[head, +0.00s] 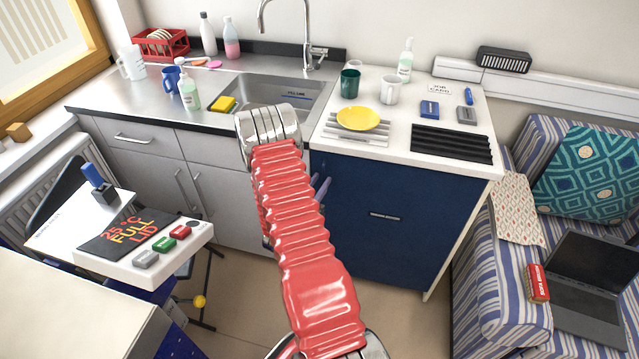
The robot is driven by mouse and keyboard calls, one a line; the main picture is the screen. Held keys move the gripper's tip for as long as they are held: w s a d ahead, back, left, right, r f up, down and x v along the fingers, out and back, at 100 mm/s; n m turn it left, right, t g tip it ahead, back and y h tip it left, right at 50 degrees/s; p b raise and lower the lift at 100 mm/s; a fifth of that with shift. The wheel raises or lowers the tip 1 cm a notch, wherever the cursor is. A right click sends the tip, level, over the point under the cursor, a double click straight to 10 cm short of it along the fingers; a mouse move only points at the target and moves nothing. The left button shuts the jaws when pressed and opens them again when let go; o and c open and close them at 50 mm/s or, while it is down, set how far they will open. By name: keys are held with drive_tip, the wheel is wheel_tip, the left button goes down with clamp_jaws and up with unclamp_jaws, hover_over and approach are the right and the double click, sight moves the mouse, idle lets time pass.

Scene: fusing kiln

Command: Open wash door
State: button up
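A dark blue front panel (398,240) stands upright and looks closed under the white worktop, right of the sink. A short, thin grey handle or slot (385,216) lies across its middle. I cannot tell for sure that this panel is the wash door. My arm's red ribbed sleeve rises in front of the panel's left edge. My gripper (321,187) is mostly hidden behind that sleeve. Only small bluish parts show, left of the handle and seemingly apart from it. Whether its fingers are open or shut does not show.
Grey cabinets (225,205) stand to the left. A white tray table with buttons (150,250) is at front left. A striped seat with a laptop (590,280) stands close on the right. A yellow plate (358,118) lies on the worktop. Floor before the panel is clear.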

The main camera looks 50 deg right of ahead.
drive_tip(key=shift+c, duration=0.4)
clamp_jaws()
drive_tip(key=shift+w, duration=0.1)
idle(0.9)
